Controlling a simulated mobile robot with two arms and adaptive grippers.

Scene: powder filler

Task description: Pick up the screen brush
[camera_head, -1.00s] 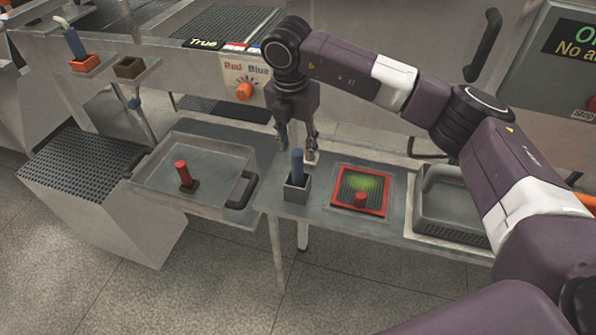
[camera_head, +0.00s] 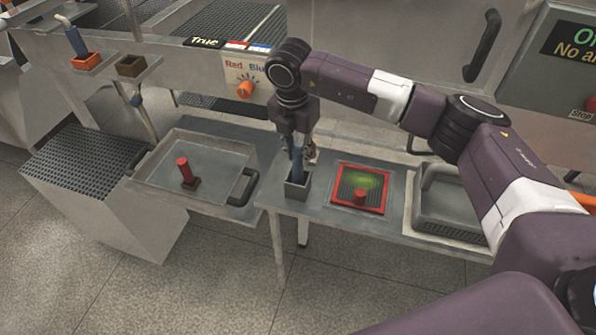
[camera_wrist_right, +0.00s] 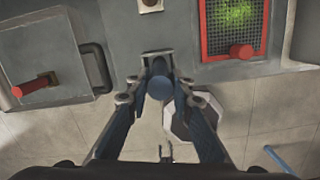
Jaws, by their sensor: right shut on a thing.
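The screen brush, seen as an upright blue handle (camera_head: 298,166), stands in a small grey holder (camera_head: 297,186) on the table. Its lower end is hidden inside the holder. My right gripper (camera_head: 302,152) points down over the holder, shut on the blue handle. In the right wrist view the round end of the handle (camera_wrist_right: 160,86) lies between the two fingers of the right gripper (camera_wrist_right: 160,92). My left gripper is in neither current view.
Right of the holder lies a red-framed screen (camera_head: 347,201) with green powder and a red knob. A grey tray (camera_head: 452,205) is farther right. A metal pan (camera_head: 222,159) with a red-handled tool (camera_head: 184,170) is at left. The machine front with an orange dial (camera_head: 245,90) stands behind.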

